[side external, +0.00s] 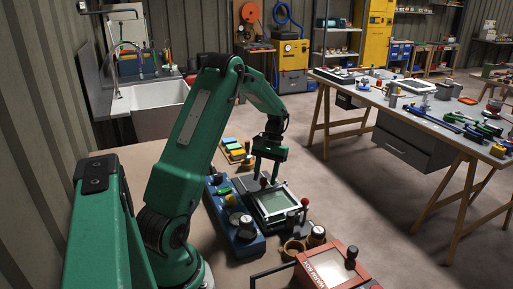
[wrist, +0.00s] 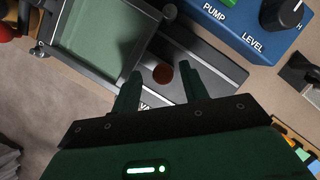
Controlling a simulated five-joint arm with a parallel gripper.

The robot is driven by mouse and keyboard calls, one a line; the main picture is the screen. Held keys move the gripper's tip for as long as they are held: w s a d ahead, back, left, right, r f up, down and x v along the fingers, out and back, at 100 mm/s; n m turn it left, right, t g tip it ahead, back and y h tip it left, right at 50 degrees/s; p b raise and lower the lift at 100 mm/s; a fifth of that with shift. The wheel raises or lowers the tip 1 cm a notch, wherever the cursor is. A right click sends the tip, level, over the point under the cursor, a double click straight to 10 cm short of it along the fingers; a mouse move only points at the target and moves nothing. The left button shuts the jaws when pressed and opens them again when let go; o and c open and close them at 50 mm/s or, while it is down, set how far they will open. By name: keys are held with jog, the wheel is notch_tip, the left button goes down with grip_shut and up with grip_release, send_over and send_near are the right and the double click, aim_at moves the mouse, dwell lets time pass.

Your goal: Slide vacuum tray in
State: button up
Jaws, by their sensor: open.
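A grey frame with a pale green panel (side external: 277,204) sits on the bench in front of my arm; the panel also fills the upper left of the wrist view (wrist: 92,38). A dark grey plate (wrist: 213,72) extends beyond the frame's edge, with part of a label, "VA", showing. It appears to be the vacuum tray. A round red knob (wrist: 162,75) stands on this plate. My gripper (side external: 267,179) points down over that end, open, with one finger on each side of the knob in the wrist view. I cannot tell whether the fingers touch it.
A blue control box (side external: 236,222) marked PUMP and LEVEL stands beside the frame. Another red knob (side external: 305,201) is at the frame's right. A red-orange box (side external: 328,268) and round containers (side external: 293,248) are nearer the camera. Colored blocks (side external: 237,150) lie behind.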

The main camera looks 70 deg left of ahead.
jog(key=v, duration=0.7)
jog(key=shift+d, duration=0.1)
jog(key=s+d+r+m+t+y, duration=0.2)
jog(key=d+r+m+t+y, duration=0.15)
jog(key=d+r, duration=1.05)
jog(key=s+d+f+m+t, duration=0.1)
jog(key=s+d+m+t, duration=0.4)
jog(key=s+d, duration=0.7)
jog(key=shift+d+f+h, duration=0.25)
jog(key=shift+d+h, duration=0.1)
jog(key=shift+d, duration=0.9)
